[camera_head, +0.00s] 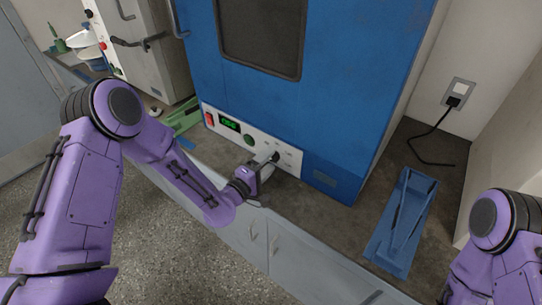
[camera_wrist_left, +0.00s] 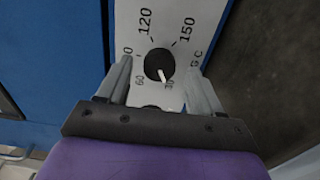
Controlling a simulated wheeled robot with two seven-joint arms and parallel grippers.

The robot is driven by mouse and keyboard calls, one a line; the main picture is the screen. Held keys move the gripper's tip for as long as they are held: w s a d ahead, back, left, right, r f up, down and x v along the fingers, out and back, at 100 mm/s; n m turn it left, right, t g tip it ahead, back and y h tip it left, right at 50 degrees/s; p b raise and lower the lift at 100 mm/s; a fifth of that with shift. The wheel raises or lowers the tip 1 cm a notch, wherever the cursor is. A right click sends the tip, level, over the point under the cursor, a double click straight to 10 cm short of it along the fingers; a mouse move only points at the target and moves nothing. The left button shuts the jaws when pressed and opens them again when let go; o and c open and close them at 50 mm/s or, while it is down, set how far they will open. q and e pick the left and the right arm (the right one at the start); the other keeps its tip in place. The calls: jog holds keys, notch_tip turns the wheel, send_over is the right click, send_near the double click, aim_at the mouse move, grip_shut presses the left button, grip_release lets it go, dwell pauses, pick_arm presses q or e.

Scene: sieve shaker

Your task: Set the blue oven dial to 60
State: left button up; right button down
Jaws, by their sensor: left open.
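The blue oven (camera_head: 343,85) has a white control panel (camera_head: 225,130) along its lower front. In the left wrist view, the black round dial (camera_wrist_left: 158,62) sits on the panel (camera_wrist_left: 185,22). Its white pointer points down and slightly right, close to the 30 mark. The 60 mark is at the dial's lower left, with 120 and 150 on its far side. My left gripper (camera_head: 273,158) is at the panel's right part. Its open fingers (camera_wrist_left: 158,70) stand on both sides of the dial, with visible gaps. In the head view the gripper hides the dial. My right gripper is out of view.
The panel also has a red switch (camera_head: 210,118), a green display (camera_head: 230,124) and a green button (camera_head: 249,140). A blue tray (camera_head: 382,252) lies on the counter at the right. A black cable (camera_head: 433,133) hangs from a wall socket. Another white appliance (camera_head: 150,65) stands at the left.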

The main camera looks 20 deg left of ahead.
pick_arm(q)
jog(key=shift+w+d, duration=0.25)
jog(key=shift+w, duration=0.3)
jog(key=shift+w+d+r, duration=0.1)
jog(key=shift+d, duration=0.05)
jog(key=shift+c, duration=0.4)
jog(key=c, duration=1)
